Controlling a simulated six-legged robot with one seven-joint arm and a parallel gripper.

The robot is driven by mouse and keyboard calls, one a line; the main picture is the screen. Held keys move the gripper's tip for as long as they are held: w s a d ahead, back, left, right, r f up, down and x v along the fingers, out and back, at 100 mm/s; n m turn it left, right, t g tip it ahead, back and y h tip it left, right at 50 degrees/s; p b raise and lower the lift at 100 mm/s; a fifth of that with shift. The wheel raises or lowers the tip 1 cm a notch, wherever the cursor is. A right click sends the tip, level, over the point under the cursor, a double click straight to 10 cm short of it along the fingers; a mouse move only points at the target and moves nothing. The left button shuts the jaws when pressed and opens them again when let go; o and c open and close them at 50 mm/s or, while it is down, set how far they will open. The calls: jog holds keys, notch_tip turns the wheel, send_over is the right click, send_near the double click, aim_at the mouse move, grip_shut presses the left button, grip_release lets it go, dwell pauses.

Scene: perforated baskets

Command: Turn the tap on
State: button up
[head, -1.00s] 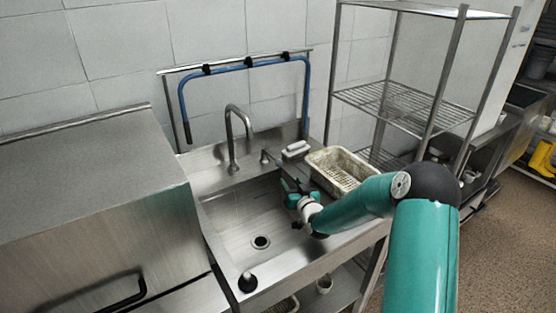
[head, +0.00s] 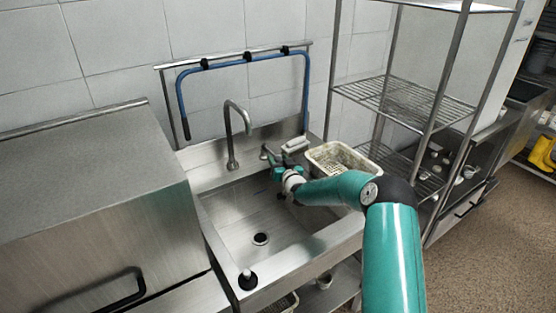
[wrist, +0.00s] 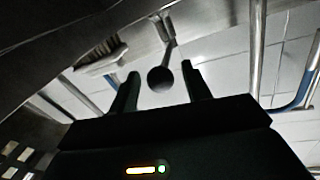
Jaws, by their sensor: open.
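The steel tap's tall curved spout (head: 231,135) stands at the back of the sink (head: 245,215). Its small handle (head: 265,151) is on the back ledge, to the right of the spout. My gripper (head: 270,160) is close in front of the handle, over the sink's back right corner. In the wrist view, the handle's dark round knob (wrist: 160,78) appears between my two open fingers (wrist: 160,70), on a thin stem. I cannot tell whether the fingers touch it. The spout (wrist: 257,45) also shows to the right there. No water is visible.
A perforated basket (head: 342,160) and a white object (head: 295,145) are right of the handle. A blue hose (head: 243,62) hangs on a rail behind. A wire shelf rack (head: 400,100) stands at right, a steel cabinet (head: 90,200) at left. The basin is clear.

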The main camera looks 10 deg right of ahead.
jog(key=shift+w+a, duration=0.1)
jog(key=shift+w, duration=0.4)
jog(key=shift+r, duration=0.1)
jog(key=shift+c, duration=0.5)
grip_shut()
jog(key=shift+d, duration=0.25)
